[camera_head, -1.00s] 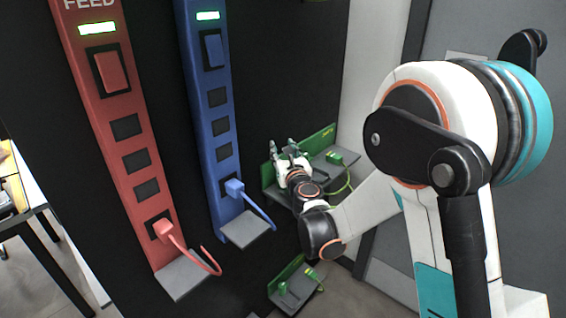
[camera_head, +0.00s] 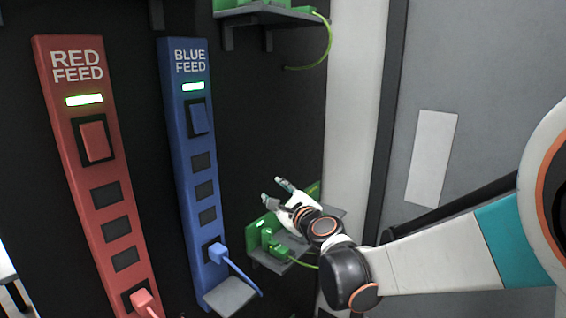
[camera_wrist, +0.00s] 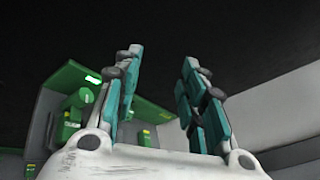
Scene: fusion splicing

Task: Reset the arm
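My gripper (camera_head: 281,190) is in front of the dark wall, just above a small grey shelf (camera_head: 228,297) line and over the green-backed shelf unit (camera_head: 258,226). In the wrist view my gripper's two teal fingers (camera_wrist: 160,95) stand apart with nothing between them, so it is open. Green plug parts (camera_head: 270,243) sit on the green-backed shelf below and left of the hand. The green unit (camera_wrist: 90,78) also shows behind the fingers in the wrist view, partly hidden by the left finger.
A red feed panel (camera_head: 75,160) and a blue feed panel (camera_head: 178,130) stand on the left, each with a lit green indicator and a plugged cable low down. Another green shelf (camera_head: 262,14) is at the top. A grey wall (camera_head: 480,60) is at the right.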

